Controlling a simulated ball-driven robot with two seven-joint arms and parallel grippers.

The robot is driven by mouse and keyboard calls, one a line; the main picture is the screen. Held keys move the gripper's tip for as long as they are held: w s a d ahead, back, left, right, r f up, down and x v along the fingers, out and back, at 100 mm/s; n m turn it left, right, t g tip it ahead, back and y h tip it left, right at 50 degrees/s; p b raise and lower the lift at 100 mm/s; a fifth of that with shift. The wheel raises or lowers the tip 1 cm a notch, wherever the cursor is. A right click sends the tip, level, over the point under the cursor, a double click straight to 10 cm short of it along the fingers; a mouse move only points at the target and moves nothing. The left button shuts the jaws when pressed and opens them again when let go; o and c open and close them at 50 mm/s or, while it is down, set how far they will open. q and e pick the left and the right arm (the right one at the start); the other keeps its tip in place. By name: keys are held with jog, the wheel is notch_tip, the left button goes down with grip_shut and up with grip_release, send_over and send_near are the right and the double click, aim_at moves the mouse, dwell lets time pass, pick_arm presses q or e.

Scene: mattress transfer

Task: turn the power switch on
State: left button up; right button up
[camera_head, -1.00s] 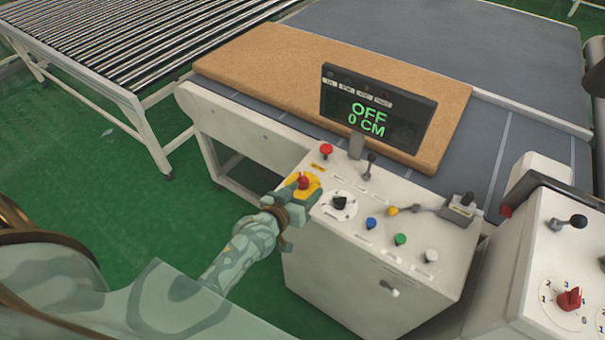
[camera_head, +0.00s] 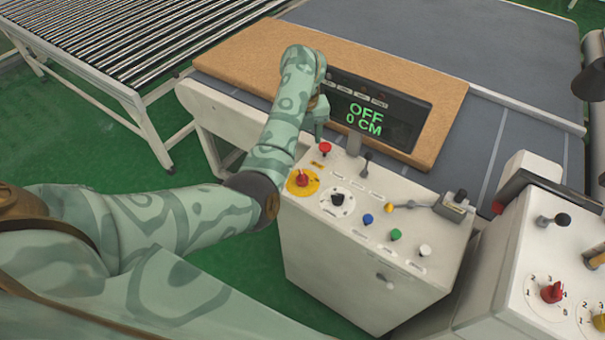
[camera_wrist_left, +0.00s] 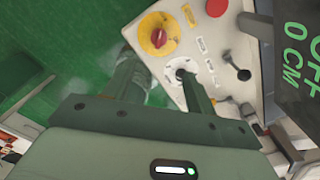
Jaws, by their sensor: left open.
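A red rotary switch on a yellow round plate (camera_head: 303,180) sits at the near left corner of the white control box (camera_head: 345,265). It also shows in the left wrist view (camera_wrist_left: 158,37), upper middle, with nothing touching it. The display (camera_head: 375,112) reads OFF and 0 CM. My left gripper (camera_head: 319,130) is raised above the back left of the panel, in front of the display's left end. In the left wrist view its two fingers (camera_wrist_left: 162,85) are apart and empty. My right gripper is out of view.
A red button (camera_head: 325,148), black dial (camera_head: 338,199), black lever (camera_head: 366,160) and several coloured buttons share the panel. A tan mattress (camera_head: 270,60) lies behind. A second control box (camera_head: 525,260) stands at right, and rollers (camera_head: 130,45) at back left.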

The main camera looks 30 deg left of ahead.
aim_at(302, 175)
pick_arm(q)
notch_tip(302, 175, down, 16)
jog(key=b, duration=0.5)
jog(key=shift+a, duration=0.1)
jog(key=c, duration=1)
